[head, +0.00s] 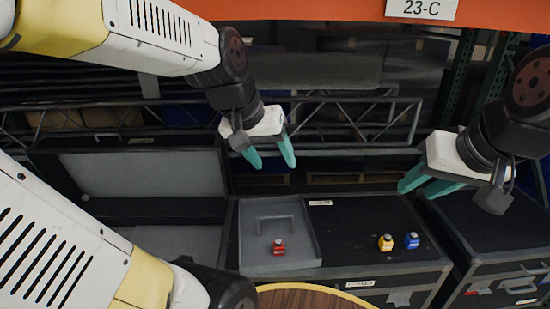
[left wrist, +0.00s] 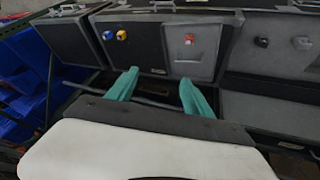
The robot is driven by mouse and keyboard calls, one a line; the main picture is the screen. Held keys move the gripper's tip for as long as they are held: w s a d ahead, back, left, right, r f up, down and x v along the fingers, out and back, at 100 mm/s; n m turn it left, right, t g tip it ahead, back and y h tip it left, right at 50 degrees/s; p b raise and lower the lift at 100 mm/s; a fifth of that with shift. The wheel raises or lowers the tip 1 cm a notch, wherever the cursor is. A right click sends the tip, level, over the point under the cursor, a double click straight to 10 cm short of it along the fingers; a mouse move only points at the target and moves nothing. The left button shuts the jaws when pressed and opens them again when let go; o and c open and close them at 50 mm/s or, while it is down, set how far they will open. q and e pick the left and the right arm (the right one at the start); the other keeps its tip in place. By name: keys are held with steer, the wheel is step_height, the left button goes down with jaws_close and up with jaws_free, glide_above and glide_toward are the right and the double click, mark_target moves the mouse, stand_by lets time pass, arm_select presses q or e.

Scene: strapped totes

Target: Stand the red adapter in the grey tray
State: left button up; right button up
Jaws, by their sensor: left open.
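The red adapter (head: 279,246) is on the floor of the grey tray (head: 252,262), toward its front, and looks upright. It also shows in the left wrist view (left wrist: 189,39), in the tray (left wrist: 208,66). My left gripper (head: 270,163) is open and empty, raised above and behind the tray and apart from the adapter. Its two teal fingers also show in the left wrist view (left wrist: 158,88) with nothing between them. My right gripper (head: 416,191) hangs at the right, above and behind the blue adapter; its fingers look parted and empty.
A yellow adapter (head: 386,242) and a blue adapter (head: 412,240) stand on the black case top (head: 345,225), right of the tray. An open case (head: 140,172) lies left. Another black case (head: 490,235) is right. A round wooden top (head: 310,299) shows in front.

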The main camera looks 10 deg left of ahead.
arm_select(q)
steer(key=shift+m+t, duration=0.4)
steer(key=shift+t, duration=0.1)
steer(key=s, duration=0.1)
steer(key=s+r, duration=0.1)
steer(key=s, duration=0.3)
steer(key=shift+s+a+r, duration=0.2)
steer(key=shift+s+r, duration=0.05)
steer(key=shift+r, duration=0.1)
